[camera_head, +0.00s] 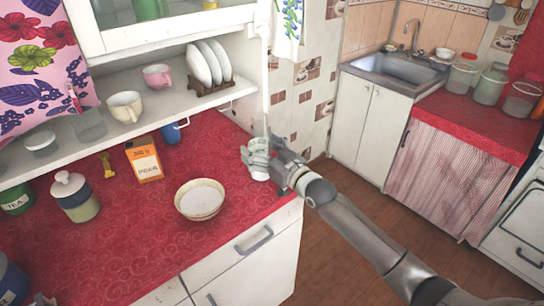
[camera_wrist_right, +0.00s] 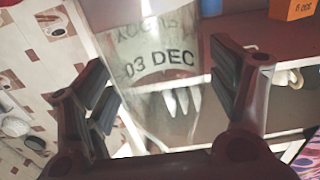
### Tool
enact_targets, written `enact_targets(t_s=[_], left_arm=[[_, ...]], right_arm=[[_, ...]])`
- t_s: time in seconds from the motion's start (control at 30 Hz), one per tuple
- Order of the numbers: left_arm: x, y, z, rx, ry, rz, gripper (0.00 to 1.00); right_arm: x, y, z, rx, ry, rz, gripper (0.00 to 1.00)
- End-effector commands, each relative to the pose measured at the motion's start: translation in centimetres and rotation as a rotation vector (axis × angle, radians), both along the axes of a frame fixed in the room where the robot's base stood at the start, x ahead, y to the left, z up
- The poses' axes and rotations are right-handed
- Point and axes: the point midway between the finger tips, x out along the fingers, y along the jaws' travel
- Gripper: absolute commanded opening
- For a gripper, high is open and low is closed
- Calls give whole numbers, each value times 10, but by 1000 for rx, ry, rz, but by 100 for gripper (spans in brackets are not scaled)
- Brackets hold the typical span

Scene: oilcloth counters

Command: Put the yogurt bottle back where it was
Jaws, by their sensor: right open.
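The yogurt bottle (camera_head: 259,173) is a clear, pale bottle at the right end of the red counter, close to the tiled wall. It appears to stand upright, and its upper part is partly hidden by my right gripper (camera_head: 268,160). In the right wrist view the yogurt bottle (camera_wrist_right: 160,60) shows a label reading "03 DEC". It lies between the two spread dark fingers of my right gripper (camera_wrist_right: 163,85), with space beside the fingers. My left gripper is not in view.
A cream bowl (camera_head: 200,199), an orange box (camera_head: 144,160), a blue mug (camera_head: 174,130) and a striped jar (camera_head: 75,197) stand on the red counter (camera_head: 140,235). A shelf above holds cups and a plate rack (camera_head: 210,86). Counter between bowl and bottle is clear.

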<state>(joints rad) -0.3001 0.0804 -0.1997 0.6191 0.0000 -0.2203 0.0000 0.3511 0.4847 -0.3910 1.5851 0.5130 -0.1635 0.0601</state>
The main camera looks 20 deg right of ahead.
Motion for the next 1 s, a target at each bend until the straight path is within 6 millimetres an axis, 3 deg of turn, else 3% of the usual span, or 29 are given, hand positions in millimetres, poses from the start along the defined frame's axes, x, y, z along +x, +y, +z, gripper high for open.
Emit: enact_targets(t_s=[0.6,1.0], left_arm=[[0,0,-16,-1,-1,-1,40],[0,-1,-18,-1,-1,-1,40]], right_arm=[[-96,-35,-3,-1,3,0,81],[-112,-40,-1,-1,1,0,81]])
